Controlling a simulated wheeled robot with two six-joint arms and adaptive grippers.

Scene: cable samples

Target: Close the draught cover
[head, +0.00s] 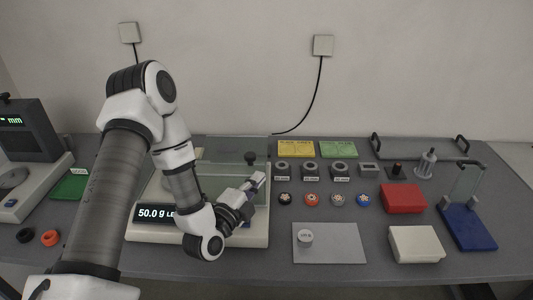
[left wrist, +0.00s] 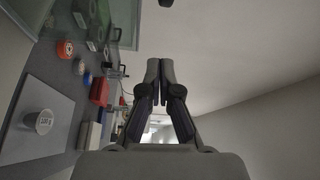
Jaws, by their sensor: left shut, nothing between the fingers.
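The balance (head: 258,238) stands at the middle left of the table, and its display (head: 155,212) reads about 50.0 g. Its draught cover (head: 228,150) is a clear panelled box with a dark knob (head: 250,158) near its top right. My left arm hides much of the balance and cover, so I cannot tell how far the cover is open. My left gripper (head: 259,181) is shut and empty at the right side of the cover; I cannot tell whether it touches. Its closed fingers show in the left wrist view (left wrist: 160,75). My right gripper is not in view.
A grey mat (head: 340,245) with a labelled weight (head: 305,237) lies right of the balance. Several ringed samples and coloured pieces stand behind it. A red box (head: 403,198), a white box (head: 416,243) and a blue stand (head: 468,227) are at the right.

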